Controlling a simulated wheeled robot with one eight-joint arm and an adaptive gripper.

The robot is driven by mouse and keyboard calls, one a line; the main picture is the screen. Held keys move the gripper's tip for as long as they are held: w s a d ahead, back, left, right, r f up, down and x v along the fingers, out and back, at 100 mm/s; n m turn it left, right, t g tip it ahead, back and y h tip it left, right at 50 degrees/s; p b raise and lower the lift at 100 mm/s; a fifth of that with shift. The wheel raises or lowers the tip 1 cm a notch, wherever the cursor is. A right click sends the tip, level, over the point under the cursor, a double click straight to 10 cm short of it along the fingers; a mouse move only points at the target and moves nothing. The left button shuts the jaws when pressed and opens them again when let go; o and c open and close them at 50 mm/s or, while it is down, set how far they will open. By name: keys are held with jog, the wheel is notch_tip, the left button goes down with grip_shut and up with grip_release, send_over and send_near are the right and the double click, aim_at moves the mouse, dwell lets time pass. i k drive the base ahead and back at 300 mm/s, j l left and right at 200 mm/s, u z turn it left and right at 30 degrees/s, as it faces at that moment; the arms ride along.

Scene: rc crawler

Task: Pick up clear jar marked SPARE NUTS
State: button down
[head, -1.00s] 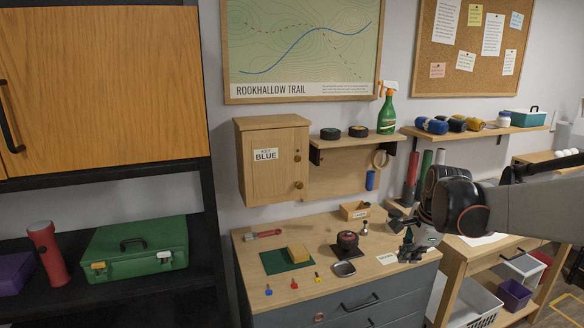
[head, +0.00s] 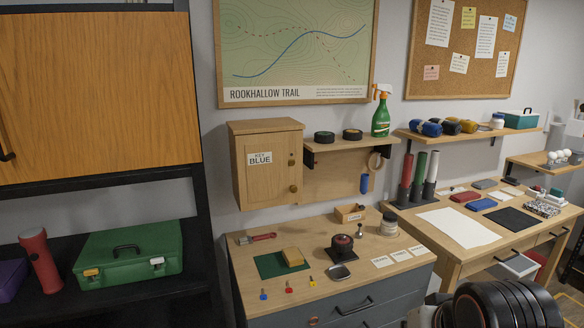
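A small clear jar (head: 389,225) with a pale lid stands upright at the back right of the wooden-topped drawer cabinet (head: 345,295). Its label is too small to read, so I cannot confirm the SPARE NUTS marking. My gripper is not in view; only a dark part of my arm shows at the bottom right, below and to the right of the jar. Nothing touches the jar.
A small wooden box (head: 350,214) stands left of the jar, and white cards (head: 400,256) lie in front of it. A black round item (head: 342,245) sits nearby. Red, green and white tubes (head: 418,175) stand on the right bench (head: 505,248). A shelf (head: 470,135) hangs above.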

aim_at(386, 228)
jog(key=i, duration=0.95)
